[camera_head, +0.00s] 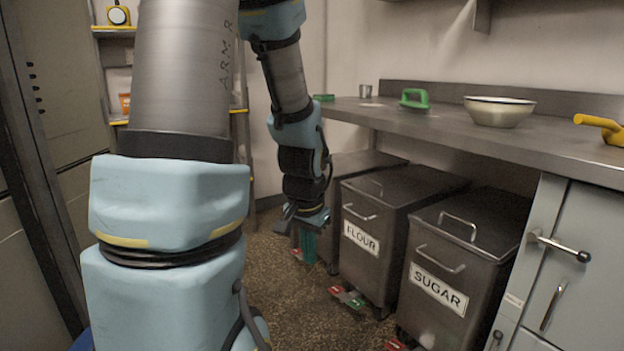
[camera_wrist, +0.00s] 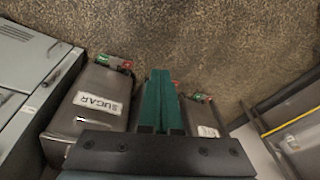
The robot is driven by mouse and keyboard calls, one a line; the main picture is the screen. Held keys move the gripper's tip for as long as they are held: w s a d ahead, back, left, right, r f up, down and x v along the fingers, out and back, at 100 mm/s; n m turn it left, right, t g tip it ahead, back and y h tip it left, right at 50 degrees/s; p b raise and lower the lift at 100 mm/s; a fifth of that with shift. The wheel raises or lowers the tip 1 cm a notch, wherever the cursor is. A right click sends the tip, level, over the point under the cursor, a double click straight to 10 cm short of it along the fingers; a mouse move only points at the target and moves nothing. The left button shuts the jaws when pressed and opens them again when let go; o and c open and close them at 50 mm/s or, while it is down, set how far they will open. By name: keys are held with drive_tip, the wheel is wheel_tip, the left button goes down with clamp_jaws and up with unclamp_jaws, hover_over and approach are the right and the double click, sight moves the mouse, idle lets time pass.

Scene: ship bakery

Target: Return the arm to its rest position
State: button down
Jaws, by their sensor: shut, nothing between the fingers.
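My arm rises at the left of the head view and bends over, with its forearm hanging down in the middle. My gripper (camera_head: 309,246) points down in front of the bins, above the floor. In the wrist view my gripper's green fingers (camera_wrist: 158,100) lie side by side, shut and empty. Part of the flour bin is hidden behind the fingers there.
The flour bin (camera_head: 372,255) and sugar bin (camera_head: 440,305) stand under the steel counter (camera_head: 440,125), right of my gripper. Shelves (camera_head: 116,33) stand behind my arm. Speckled floor is open.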

drive_tip(key=s+a+r+n, duration=0.3)
drive_tip(key=s+a+n, duration=0.3)
drive_tip(key=a, duration=0.1)
drive_tip(key=w+p+v, duration=0.2)
drive_tip(key=p+v, duration=0.9)
drive_tip(key=w+r+p+v, duration=0.1)
drive_tip(key=w+p+v, duration=0.1)
drive_tip(key=p+v, duration=0.9)
drive_tip(key=shift+w+d+m+g+p, duration=0.3)
drive_tip(key=shift+w+d+g+p, duration=0.15)
drive_tip(key=shift+w+d, duration=0.35)
drive_tip(key=shift+f, duration=0.15)
